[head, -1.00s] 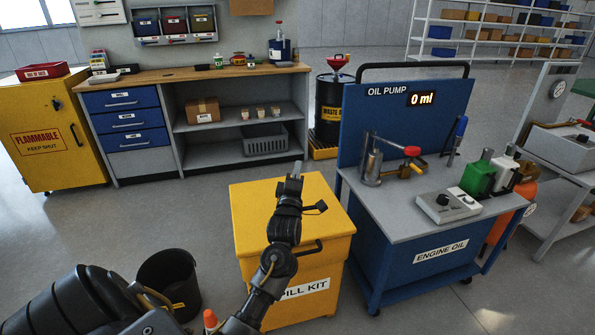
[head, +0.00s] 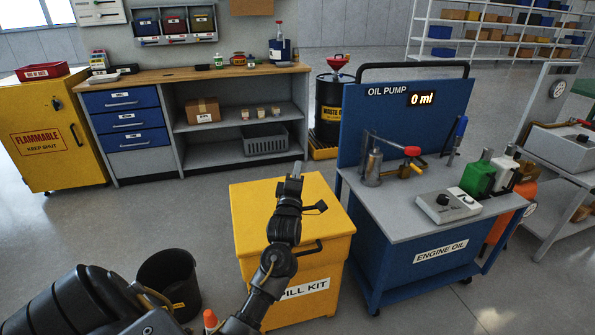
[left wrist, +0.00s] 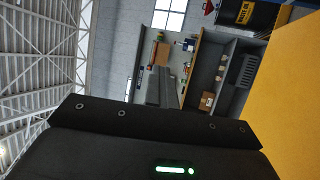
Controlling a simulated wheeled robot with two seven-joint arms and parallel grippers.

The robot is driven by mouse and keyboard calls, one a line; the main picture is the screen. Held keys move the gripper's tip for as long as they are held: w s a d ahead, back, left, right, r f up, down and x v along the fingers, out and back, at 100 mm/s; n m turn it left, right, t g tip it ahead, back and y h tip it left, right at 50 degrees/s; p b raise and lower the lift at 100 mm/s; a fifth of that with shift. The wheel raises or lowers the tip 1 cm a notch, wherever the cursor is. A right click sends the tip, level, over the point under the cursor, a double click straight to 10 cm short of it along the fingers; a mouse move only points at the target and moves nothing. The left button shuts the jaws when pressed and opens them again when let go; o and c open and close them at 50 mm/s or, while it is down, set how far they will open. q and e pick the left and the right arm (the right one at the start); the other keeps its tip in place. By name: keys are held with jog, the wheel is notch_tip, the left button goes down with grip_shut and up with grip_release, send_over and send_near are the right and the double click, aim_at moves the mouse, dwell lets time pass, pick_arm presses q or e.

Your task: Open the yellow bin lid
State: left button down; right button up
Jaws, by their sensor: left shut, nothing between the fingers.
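The yellow bin (head: 300,272), labelled as a spill kit, stands on the floor in the middle of the head view. Its flat yellow lid (head: 258,205) is down, and a dark handle (head: 313,248) shows at the front edge. My left gripper (head: 294,172) is in front of the lid in the picture, shut and empty. I cannot tell whether it touches the lid. My left forearm hides part of the bin's front and label. In the left wrist view a yellow surface (left wrist: 285,95) fills the right side. My right gripper is not in view.
The blue oil pump cart (head: 415,265) stands close to the bin's right. A black bucket (head: 168,280) and an orange cone (head: 210,320) are on the floor to its left. A workbench (head: 190,74) and a yellow flammables cabinet (head: 55,140) stand behind. Open floor lies between bench and bin.

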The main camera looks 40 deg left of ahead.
pick_arm(q)
jog(key=c, duration=1.7)
grip_release()
jog(key=v, duration=1.1)
jog(key=shift+w+b, duration=0.1)
jog(key=shift+b, duration=0.2)
